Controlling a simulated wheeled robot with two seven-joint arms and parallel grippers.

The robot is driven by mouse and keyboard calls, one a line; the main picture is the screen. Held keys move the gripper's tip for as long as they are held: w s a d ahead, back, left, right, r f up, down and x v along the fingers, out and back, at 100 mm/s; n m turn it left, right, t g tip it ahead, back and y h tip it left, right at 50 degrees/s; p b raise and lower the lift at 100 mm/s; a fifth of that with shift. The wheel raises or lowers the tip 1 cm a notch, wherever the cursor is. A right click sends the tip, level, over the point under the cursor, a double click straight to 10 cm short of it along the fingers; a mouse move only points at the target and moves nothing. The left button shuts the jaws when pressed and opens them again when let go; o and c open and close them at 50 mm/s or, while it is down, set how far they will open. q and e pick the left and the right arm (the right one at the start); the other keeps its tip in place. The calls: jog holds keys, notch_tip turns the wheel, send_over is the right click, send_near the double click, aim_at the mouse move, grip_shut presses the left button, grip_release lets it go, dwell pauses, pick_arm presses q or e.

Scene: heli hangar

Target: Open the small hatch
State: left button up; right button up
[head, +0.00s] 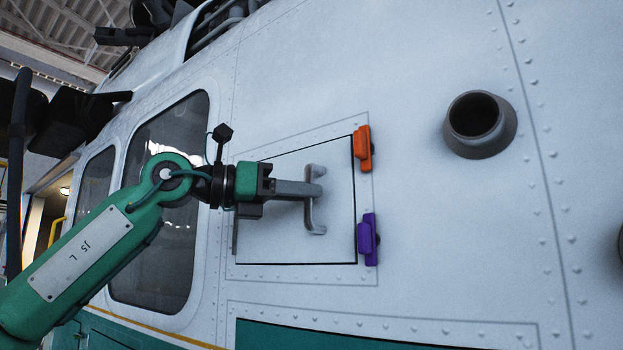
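The small hatch (335,245) is a pale square panel in the white fuselage side, and it looks closed within its dark outline. A grey C-shaped handle (316,218) stands upright on it. An orange latch (363,149) sits at the hatch's upper right edge and a purple latch (368,240) at its lower right edge. My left gripper (313,189) reaches in from the left, with its fingertips at the upper half of the handle. The fingers overlap in this view, so their gap and grip on the handle are hidden. My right gripper is out of view.
A dark round pipe outlet (479,124) sticks out of the fuselage to the upper right. Windows (163,205) lie behind my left arm. Dark parts jut out at the upper left. The fuselage surface between the latches and the outlet is clear.

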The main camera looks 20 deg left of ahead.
pick_arm(q)
jog(key=shift+w+d+r, duration=0.1)
jog(key=shift+w+d, duration=0.3)
jog(key=shift+d, duration=0.05)
jog(key=shift+w+d, duration=0.1)
jog(key=shift+d, duration=0.05)
jog(key=shift+c, duration=0.3)
grip_shut()
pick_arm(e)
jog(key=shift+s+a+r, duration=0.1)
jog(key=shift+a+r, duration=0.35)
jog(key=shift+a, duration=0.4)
